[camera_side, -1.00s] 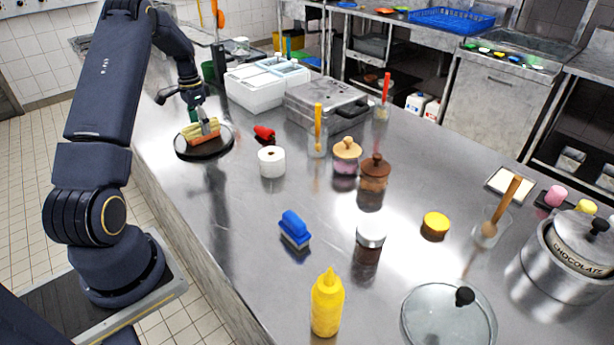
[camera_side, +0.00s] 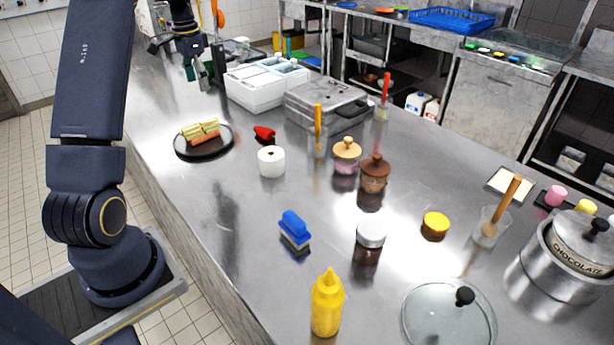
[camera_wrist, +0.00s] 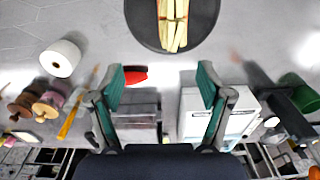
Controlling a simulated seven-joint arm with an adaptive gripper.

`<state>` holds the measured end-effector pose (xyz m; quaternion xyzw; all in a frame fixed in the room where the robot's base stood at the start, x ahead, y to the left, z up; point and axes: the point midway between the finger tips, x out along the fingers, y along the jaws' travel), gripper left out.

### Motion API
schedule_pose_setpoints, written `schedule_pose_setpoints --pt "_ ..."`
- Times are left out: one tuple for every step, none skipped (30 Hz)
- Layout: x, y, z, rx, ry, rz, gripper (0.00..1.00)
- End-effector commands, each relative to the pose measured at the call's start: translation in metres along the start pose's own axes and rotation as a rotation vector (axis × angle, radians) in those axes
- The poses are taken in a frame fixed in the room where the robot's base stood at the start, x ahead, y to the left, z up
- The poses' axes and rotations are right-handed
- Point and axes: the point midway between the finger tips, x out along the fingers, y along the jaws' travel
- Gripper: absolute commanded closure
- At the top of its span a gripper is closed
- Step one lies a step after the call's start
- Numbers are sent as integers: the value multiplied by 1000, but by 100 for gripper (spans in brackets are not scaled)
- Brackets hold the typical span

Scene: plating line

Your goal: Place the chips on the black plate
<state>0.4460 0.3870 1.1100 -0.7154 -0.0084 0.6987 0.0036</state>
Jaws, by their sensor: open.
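The black plate (camera_side: 183,152) lies on the steel counter at the left in the side view. The chips (camera_side: 201,131), pale yellow sticks, lie on it next to an orange-red item (camera_side: 206,139). In the wrist view the chips (camera_wrist: 173,22) lie across the plate (camera_wrist: 206,22) at the top of the picture. My gripper (camera_side: 197,82) is up and behind the plate, apart from it, near the white containers. In the wrist view my gripper (camera_wrist: 160,82) has its green fingers spread wide with nothing held between them.
A white roll (camera_side: 271,161) and a small red item (camera_side: 264,133) stand right of the plate. White containers (camera_side: 262,85) and a grey metal case (camera_side: 328,103) stand behind. Jars, a blue brush (camera_side: 294,229) and a yellow bottle (camera_side: 327,304) occupy the nearer counter.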

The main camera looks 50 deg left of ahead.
Motion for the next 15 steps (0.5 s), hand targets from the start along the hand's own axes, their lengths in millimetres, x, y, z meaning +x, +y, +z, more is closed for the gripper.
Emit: schedule_pose_setpoints --pt "-19 25 -9 8 25 -14 22" --pt "-30 43 -13 7 41 -22 22" --pt "-45 70 -18 6 65 -32 22" --pt "-56 93 -19 6 85 -38 22" --pt "-67 116 -20 4 107 -44 22" --pt "-80 147 -17 3 138 -52 22" --pt "-87 170 -13 2 159 -55 22" --pt "-94 192 -8 4 182 -57 22" --pt "-101 220 2 4 213 -59 22" --pt "-104 241 10 5 235 -58 22" --pt "-107 260 20 5 259 -56 22" --pt "-108 284 34 7 290 -52 22" --pt "-108 300 45 8 312 -47 22" --pt "-106 315 56 9 333 -42 22" --pt "-102 332 71 10 359 -34 22"
